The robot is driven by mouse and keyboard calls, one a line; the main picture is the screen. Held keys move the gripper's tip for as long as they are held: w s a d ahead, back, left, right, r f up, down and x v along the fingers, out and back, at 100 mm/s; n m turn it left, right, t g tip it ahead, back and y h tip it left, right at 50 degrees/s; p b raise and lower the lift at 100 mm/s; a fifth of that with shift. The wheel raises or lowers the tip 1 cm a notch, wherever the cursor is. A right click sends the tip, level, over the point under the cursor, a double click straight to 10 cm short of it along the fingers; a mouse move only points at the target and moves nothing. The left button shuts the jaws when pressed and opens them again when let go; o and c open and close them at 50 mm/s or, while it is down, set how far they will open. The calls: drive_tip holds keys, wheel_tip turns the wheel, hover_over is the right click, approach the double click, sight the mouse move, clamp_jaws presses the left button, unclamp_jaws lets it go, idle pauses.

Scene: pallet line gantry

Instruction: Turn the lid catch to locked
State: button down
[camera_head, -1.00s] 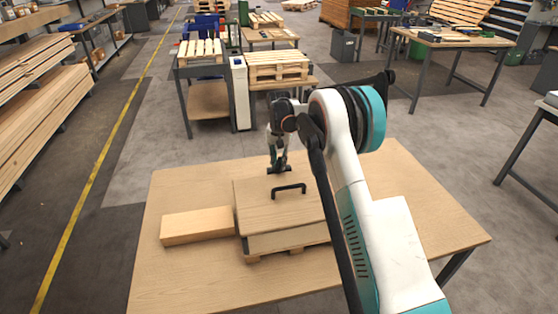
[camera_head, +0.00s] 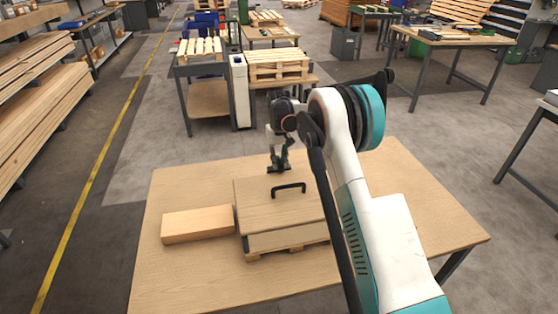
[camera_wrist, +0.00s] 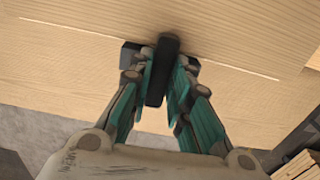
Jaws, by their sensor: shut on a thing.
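A wooden box with a flat lid (camera_head: 255,207) and a black arched handle (camera_head: 289,188) stands on the table. My gripper (camera_head: 278,168) is at the lid's far edge, pointing down. In the wrist view, my gripper (camera_wrist: 161,85) has its teal-sided fingers shut on the black catch (camera_wrist: 162,68), a narrow bar between the two fingertips. The bar runs nearly in line with the fingers, tilted slightly. The catch is mostly hidden by the gripper in the head view.
A loose wooden block (camera_head: 197,224) lies on the table (camera_head: 180,282) left of the box. The table is clear at the front and the left back. Other workbenches and stacked pallets stand farther back.

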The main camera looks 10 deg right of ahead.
sight(279, 161)
drive_tip(key=c, duration=1.5)
unclamp_jaws()
wheel_tip(279, 161, up, 12)
